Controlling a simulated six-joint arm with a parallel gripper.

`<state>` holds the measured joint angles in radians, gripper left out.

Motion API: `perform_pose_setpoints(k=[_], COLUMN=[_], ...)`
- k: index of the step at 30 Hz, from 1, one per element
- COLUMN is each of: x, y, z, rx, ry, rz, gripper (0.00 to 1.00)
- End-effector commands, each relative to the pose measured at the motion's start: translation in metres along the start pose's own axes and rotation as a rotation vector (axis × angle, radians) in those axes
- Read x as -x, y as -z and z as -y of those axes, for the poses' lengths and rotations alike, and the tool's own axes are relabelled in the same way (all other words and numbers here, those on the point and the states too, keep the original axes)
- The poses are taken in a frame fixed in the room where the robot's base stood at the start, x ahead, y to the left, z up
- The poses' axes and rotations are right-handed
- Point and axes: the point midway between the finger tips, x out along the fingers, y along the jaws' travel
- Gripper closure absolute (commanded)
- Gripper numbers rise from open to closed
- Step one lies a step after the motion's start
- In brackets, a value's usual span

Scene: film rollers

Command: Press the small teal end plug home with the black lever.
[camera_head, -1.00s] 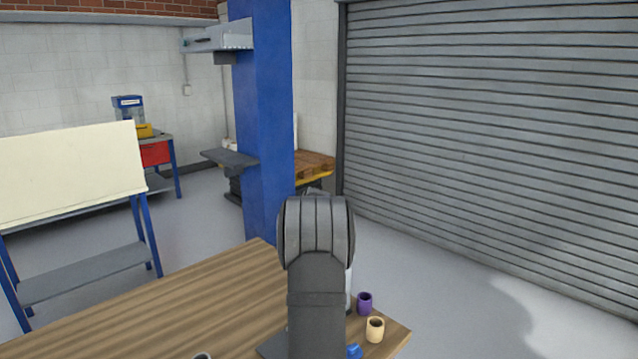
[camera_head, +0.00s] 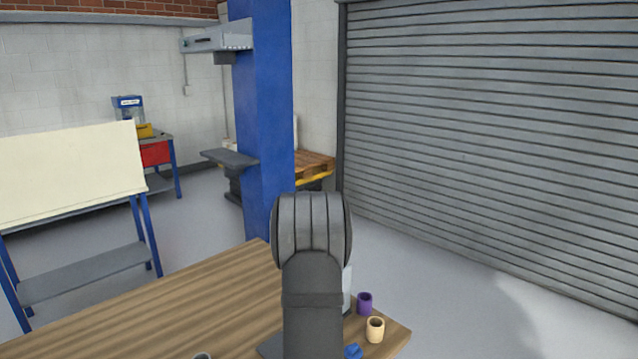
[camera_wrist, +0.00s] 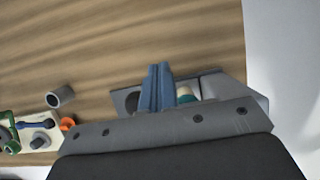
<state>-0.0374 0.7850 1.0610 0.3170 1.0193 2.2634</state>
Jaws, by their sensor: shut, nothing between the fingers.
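In the wrist view, my gripper (camera_wrist: 158,88) has its two blue fingers closed together with nothing between them. It is over a grey fixture (camera_wrist: 210,84) on the wooden table. A small teal piece (camera_wrist: 185,90), which looks like the end plug, shows just right of the fingers, beside a cream round part. A dark round part (camera_wrist: 131,101) lies left of the fingers; I cannot tell if it belongs to the black lever. The fingers and the gripper body hide much of the fixture. In the head view my arm hides the gripper and most of the fixture.
In the wrist view, a grey hollow cylinder (camera_wrist: 60,96), an orange piece (camera_wrist: 67,123) and a pale board (camera_wrist: 40,136) with green and blue parts are at the left. In the head view, a purple cup (camera_head: 364,303) and a cream cup (camera_head: 375,330) stand near the table's right edge.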

Motion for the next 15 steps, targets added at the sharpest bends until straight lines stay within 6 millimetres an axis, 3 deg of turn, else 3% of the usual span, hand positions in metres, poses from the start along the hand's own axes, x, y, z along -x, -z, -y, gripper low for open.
perform_pose_setpoints(k=[15], x=[0.004], y=[-0.011], z=[0.009], rx=[0.0], ry=[0.002], rz=[0.001], gripper=[1.0])
